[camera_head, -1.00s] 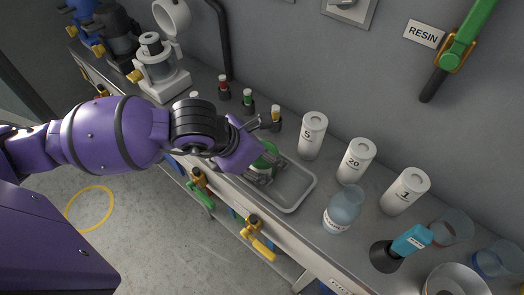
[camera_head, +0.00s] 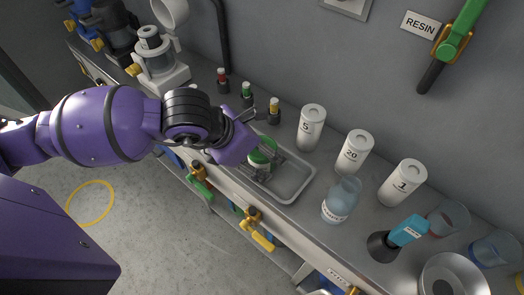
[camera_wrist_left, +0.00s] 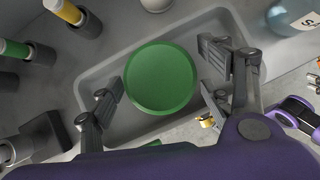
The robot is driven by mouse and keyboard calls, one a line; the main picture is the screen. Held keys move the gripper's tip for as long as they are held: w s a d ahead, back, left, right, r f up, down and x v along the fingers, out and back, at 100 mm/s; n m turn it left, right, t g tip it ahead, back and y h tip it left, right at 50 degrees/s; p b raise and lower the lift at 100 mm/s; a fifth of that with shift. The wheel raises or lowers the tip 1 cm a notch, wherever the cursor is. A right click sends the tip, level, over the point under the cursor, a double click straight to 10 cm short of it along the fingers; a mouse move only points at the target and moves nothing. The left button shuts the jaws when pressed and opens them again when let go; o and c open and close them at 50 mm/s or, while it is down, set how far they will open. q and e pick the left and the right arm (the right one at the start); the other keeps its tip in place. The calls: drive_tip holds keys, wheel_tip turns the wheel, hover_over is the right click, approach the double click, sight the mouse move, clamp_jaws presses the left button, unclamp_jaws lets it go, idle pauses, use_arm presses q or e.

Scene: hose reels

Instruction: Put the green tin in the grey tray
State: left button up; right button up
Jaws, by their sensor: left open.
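The green tin (camera_head: 264,154) has a green lid and a pale side band. It appears to stand upright in the left part of the grey tray (camera_head: 296,196). My left gripper (camera_head: 268,170) is open, with its fingers on either side of the tin. In the left wrist view the round green lid (camera_wrist_left: 161,78) lies between the two spread fingers, with a gap at each side, and the tray's rim (camera_wrist_left: 92,84) surrounds it. The tin's base is hidden from that view. My right gripper is not in view.
White canisters (camera_head: 311,128) stand behind and right of the tray. A blue glass bottle (camera_head: 339,203) stands close to the tray's right end. Small capped vials (camera_head: 247,95) line the back. The bench's front edge runs just before the tray.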

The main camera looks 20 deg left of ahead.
use_arm(q)
drive_tip(key=p+v, duration=0.4)
drive_tip(key=v, duration=0.6)
drive_tip(key=shift+s+r, duration=0.15)
drive_tip(key=shift+r, duration=0.1)
